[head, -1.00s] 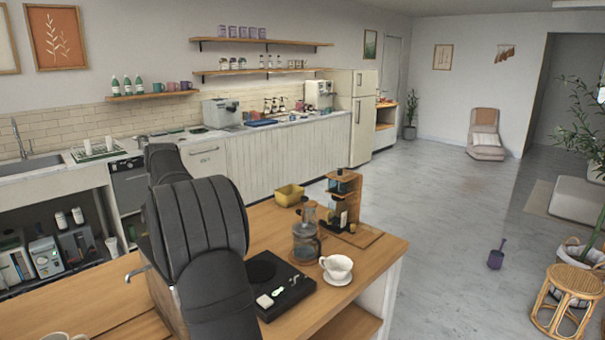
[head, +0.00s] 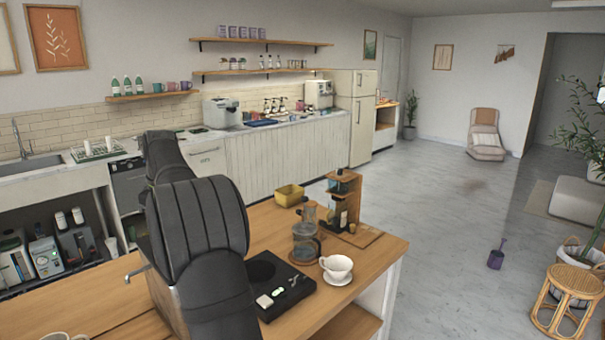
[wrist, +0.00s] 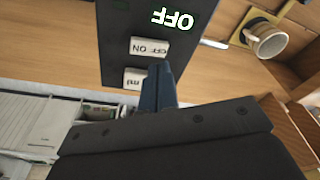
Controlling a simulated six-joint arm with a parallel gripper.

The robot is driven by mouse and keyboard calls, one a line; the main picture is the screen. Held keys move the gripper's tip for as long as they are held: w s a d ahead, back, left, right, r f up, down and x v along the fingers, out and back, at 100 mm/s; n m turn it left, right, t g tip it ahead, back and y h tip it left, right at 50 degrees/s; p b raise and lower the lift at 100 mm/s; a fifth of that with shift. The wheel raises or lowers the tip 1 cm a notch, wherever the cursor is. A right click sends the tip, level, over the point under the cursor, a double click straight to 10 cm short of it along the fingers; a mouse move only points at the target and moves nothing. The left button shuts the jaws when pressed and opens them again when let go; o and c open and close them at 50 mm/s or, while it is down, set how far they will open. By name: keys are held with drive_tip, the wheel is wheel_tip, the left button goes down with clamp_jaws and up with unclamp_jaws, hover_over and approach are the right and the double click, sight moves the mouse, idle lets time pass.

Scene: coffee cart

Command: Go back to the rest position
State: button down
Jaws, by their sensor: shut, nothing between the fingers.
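In the wrist view my gripper (wrist: 158,84) is shut and empty, its fingertips close to the light ON/OFF button (wrist: 150,47) of a black scale (wrist: 118,25). I cannot tell whether they touch it. The scale's display reads OFF, upside down. In the head view the black scale (head: 292,296) lies on the wooden cart top, and my own dark arm stands left of it. My gripper is hidden behind the arm in that view.
A glass French press (head: 305,243) stands behind the scale. A white cup (head: 337,267) on a saucer (head: 338,281) is to its right. A wooden stand (head: 345,195) and a yellow container (head: 289,195) are farther back. Bare wood (head: 250,222) shows left of the press.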

wheel_tip(320, 180, down, 3)
drive_tip(key=shift+f, duration=0.2)
wheel_tip(320, 180, up, 9)
drive_tip(key=s+d+r+m+t+y, duration=0.1)
drive_tip(key=s+d+r+m+y, duration=0.1)
drive_tip(key=d+r+m, duration=0.4)
drive_tip(key=shift+s+d+r+t+y, duration=0.3)
drive_tip(key=shift+d+r+t+y, duration=0.15)
drive_tip(key=shift+d, duration=0.6)
drive_tip(key=shift+a+f, duration=0.1)
drive_tip(key=a+f+n+h, duration=0.1)
drive_tip(key=a+f+n, duration=0.1)
drive_tip(key=f, duration=0.1)
drive_tip(key=w+a+f+n+g+h, duration=0.1)
drive_tip(key=a+f+n, duration=0.1)
drive_tip(key=a+f, duration=0.1)
drive_tip(key=w+a+f+n+g+h, duration=0.1)
drive_tip(key=a+f+n, duration=0.1)
drive_tip(key=f, duration=0.3)
drive_tip(key=shift+w+a+f, duration=0.15)
drive_tip(key=shift+w+a, duration=0.1)
drive_tip(key=shift+a, duration=0.2)
drive_tip(key=shift+f, duration=0.85)
